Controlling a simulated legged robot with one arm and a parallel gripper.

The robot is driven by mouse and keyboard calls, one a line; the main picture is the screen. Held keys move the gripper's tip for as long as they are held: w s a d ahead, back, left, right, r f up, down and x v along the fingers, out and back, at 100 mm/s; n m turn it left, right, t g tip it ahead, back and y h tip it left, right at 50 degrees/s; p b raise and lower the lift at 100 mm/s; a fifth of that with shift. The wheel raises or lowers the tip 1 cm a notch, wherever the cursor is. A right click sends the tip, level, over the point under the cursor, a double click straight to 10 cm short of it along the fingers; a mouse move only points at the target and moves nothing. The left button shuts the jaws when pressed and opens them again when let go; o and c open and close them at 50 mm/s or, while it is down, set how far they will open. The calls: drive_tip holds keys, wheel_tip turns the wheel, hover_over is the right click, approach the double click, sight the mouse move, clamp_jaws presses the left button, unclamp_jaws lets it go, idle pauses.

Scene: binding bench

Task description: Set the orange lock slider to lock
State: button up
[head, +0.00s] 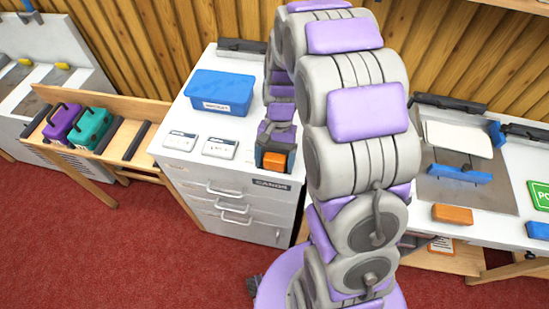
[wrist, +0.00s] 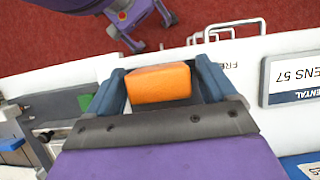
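An orange block (wrist: 160,83), which looks like the lock slider, sits between the two blue-grey fingers of my gripper (wrist: 160,78) in the wrist view. In the head view this orange block (head: 274,160) and my gripper (head: 276,157) are at the front edge of the white drawer cabinet (head: 231,230). The fingers stand on either side of the block, close to its sides. I cannot tell whether they press on it. Its underside is hidden. Another orange block (head: 452,214) is on the right bench, apart from my gripper.
A blue bin (head: 220,92) and two white label cards (head: 220,148) are on the cabinet top. A purple box (head: 64,123) and a teal box (head: 89,130) are in a wooden rack at left. A blue bar (head: 459,175) is on the right bench.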

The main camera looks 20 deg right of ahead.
drive_tip(key=c, duration=1.3)
drive_tip(key=shift+w+d+r+p, duration=0.1)
drive_tip(key=shift+w+d+p, duration=0.45)
drive_tip(key=shift+w, duration=0.4)
drive_tip(key=shift+w+d+p, duration=0.4)
drive_tip(key=shift+w+d, duration=0.15)
drive_tip(key=shift+w, duration=0.4)
drive_tip(key=o, duration=1.4)
drive_tip(key=shift+w, duration=0.15)
drive_tip(key=shift+d, duration=0.1)
drive_tip(key=p+v, duration=0.3)
drive_tip(key=v, duration=1.4)
drive_tip(key=shift+r, duration=0.1)
